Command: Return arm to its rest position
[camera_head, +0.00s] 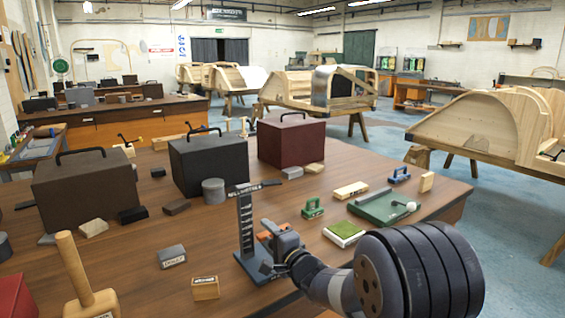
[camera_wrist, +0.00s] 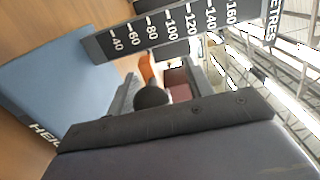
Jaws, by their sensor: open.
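My gripper (camera_head: 278,241) is at the end of my arm, low over the front middle of the wooden table in the head view. It is right beside the height gauge, a dark upright scale (camera_head: 246,222) on a blue base (camera_head: 252,268). In the wrist view the gripper's jaws (camera_wrist: 163,88) stand apart with no held object clear between them. The gauge's numbered scale (camera_wrist: 170,32) crosses close in front, and its blue base (camera_wrist: 60,80) fills the left. I cannot tell whether the gripper touches the gauge. Something orange shows by the jaws, partly hidden.
Black (camera_head: 208,163) and maroon (camera_head: 291,141) boxes stand behind on the table (camera_head: 330,270). A green tray (camera_head: 383,208), a green-topped block (camera_head: 343,233) and small blocks lie to the right. A wooden mallet (camera_head: 88,285) stands front left. Wooden bodyframes (camera_head: 490,125) stand beyond.

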